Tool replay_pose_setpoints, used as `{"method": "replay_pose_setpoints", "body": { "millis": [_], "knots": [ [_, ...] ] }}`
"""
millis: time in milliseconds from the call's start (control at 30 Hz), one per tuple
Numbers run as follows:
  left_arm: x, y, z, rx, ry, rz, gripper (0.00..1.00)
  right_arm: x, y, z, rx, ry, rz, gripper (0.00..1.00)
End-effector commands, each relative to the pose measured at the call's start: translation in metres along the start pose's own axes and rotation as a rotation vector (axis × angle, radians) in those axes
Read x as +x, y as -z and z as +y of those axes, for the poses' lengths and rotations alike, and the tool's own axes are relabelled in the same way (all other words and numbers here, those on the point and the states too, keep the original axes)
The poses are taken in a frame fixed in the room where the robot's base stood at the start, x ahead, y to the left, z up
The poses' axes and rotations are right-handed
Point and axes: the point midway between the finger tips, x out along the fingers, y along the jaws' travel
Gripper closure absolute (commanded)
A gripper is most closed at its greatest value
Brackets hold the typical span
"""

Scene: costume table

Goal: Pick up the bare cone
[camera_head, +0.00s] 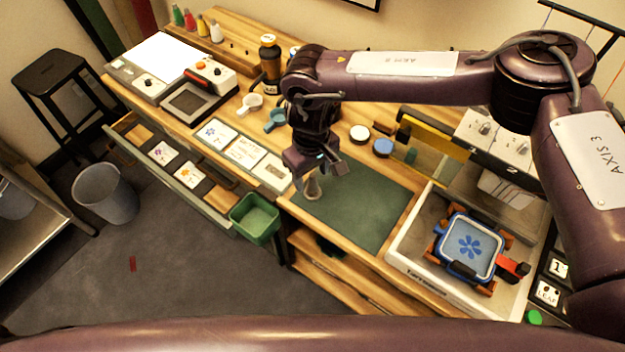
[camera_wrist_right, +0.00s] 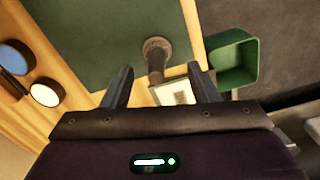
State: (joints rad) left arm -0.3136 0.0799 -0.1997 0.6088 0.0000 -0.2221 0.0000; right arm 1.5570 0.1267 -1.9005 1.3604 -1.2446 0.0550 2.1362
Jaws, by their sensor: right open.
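The bare cone (camera_head: 312,187) is a small grey-brown piece at the left edge of the green mat (camera_head: 355,208), just below my right gripper. In the right wrist view the cone (camera_wrist_right: 156,58) has a round wide end and a narrower body reaching toward the gap between the fingers. My right gripper (camera_head: 318,166) is open, and the wrist view shows its two dark fingers (camera_wrist_right: 161,84) apart with nothing clearly held. The gripper partly hides the cone in the head view. My left gripper is out of view.
A green bin (camera_head: 254,218) hangs at the table's front edge, left of the mat. White cards (camera_head: 245,152) lie left of the cone. Round white and blue lids (camera_head: 383,146) lie behind the mat. A tray (camera_head: 408,250) with a blue flower-marked frame stands right. Most of the mat is clear.

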Motion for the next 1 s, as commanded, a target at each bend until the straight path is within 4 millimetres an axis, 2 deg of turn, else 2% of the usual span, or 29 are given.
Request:
{"method": "replay_pose_setpoints", "body": {
  "millis": [67, 167, 300, 433, 567, 900, 1000],
  "knots": [
    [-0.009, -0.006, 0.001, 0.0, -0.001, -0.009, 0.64, 0.009, -0.001, 0.002, -0.001, -0.002, -0.002, 0.46],
    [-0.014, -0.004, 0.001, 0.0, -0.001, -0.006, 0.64, 0.026, -0.001, 0.003, -0.002, 0.0, -0.002, 0.46],
    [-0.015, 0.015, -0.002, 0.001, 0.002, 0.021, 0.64, 0.04, 0.0, 0.003, -0.002, 0.0, -0.001, 0.46],
    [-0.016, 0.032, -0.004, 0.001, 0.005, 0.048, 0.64, 0.043, 0.0, 0.003, -0.001, 0.001, 0.001, 0.46],
    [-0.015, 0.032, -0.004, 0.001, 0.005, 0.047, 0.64, 0.043, 0.0, 0.003, -0.001, 0.001, 0.001, 0.46],
    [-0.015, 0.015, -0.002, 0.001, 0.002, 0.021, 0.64, 0.043, 0.0, 0.003, -0.001, 0.0, 0.001, 0.9],
    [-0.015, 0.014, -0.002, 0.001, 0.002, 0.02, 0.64, 0.043, 0.0, 0.003, -0.001, 0.0, 0.001, 0.94]
  ]
}}
